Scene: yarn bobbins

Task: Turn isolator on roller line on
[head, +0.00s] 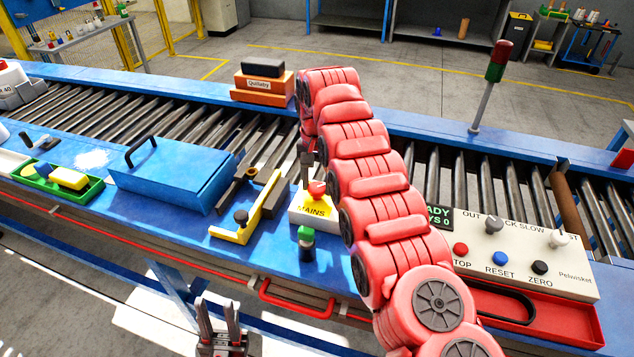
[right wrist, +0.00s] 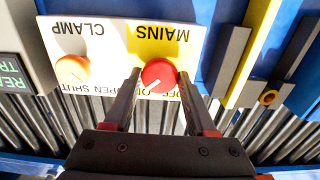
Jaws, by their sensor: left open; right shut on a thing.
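The red mains knob (head: 317,188) sits on a white and yellow panel (head: 312,211) marked MAINS on the blue bench. In the right wrist view the knob (right wrist: 158,74) is between the two fingers of my right gripper (right wrist: 158,88), which is shut on it. A pale mark on the knob points to the lower left in that view. The OFF and ON lettering is upside down and partly hidden by the fingers. In the head view my right arm hides part of the panel. My left gripper (head: 221,322) is open and empty, low in front of the bench.
An orange CLAMP knob (right wrist: 72,70) is on the same panel. A yellow bracket (head: 245,222) and a green-topped piece (head: 306,240) stand close by. A blue lidded box (head: 172,175) is to the left, a control box (head: 520,262) to the right. Rollers run behind.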

